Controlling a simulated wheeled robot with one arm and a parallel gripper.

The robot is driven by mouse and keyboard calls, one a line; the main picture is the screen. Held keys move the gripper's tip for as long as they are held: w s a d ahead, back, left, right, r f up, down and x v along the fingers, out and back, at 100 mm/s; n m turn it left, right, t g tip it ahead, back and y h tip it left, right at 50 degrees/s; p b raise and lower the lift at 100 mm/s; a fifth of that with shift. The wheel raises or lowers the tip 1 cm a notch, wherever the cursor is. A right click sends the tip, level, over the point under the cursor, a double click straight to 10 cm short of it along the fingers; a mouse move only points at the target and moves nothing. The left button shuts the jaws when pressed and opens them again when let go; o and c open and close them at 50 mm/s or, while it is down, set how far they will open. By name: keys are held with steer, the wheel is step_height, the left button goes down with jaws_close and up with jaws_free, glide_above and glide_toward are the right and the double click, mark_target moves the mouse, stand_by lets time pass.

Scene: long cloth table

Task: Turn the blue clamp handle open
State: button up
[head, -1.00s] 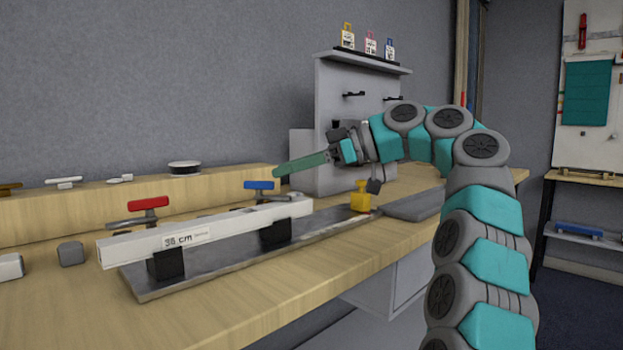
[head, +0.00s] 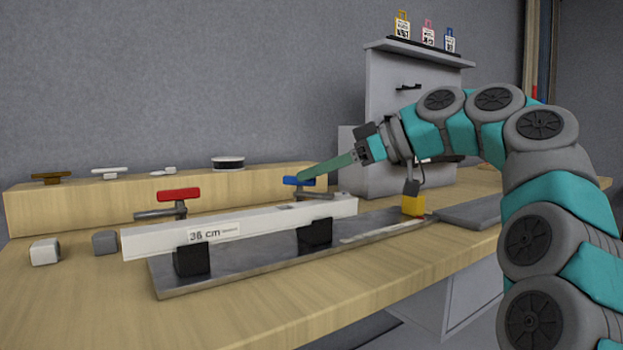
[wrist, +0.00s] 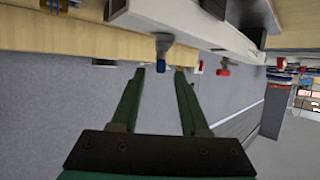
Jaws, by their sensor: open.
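The blue clamp handle (head: 297,181) sits on a clamp behind the right part of the long white bar (head: 245,225). My gripper (head: 300,173) reaches in from the right with its long green fingers, the tips at or just above the blue handle.
A red clamp handle (head: 178,195) stands at the bar's left part. The bar rests on black blocks on a grey plate (head: 265,262). A yellow block (head: 413,205) is on the plate's right end. A wooden ledge (head: 85,205) with small parts runs behind.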

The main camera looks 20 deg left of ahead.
steer(key=shift+a+f, duration=0.35)
steer(key=shift+a, duration=0.3)
steer(key=shift+c, duration=0.2)
jaws_close()
